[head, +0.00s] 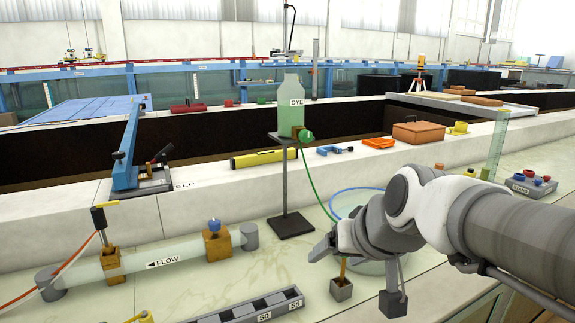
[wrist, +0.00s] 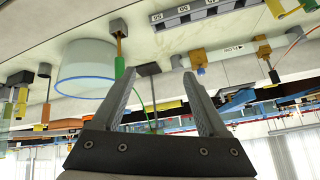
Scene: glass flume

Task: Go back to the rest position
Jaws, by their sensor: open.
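My gripper (head: 322,246) hangs over the bench in the head view, in front of the clear bucket with a blue rim (head: 350,203). In the wrist view my gripper (wrist: 158,84) has its two fingers spread apart with nothing between them. The wrist view appears upside down. There the bucket (wrist: 86,68) lies to the left of the fingers. My arm covers much of the bucket in the head view.
The dye stand (head: 290,222) with its green bottle stands left of the bucket. A clear flow pipe (head: 170,257) lies at front left, a slotted grey rack (head: 245,308) at the bottom. A small block with an orange stem (head: 342,288) stands below my gripper.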

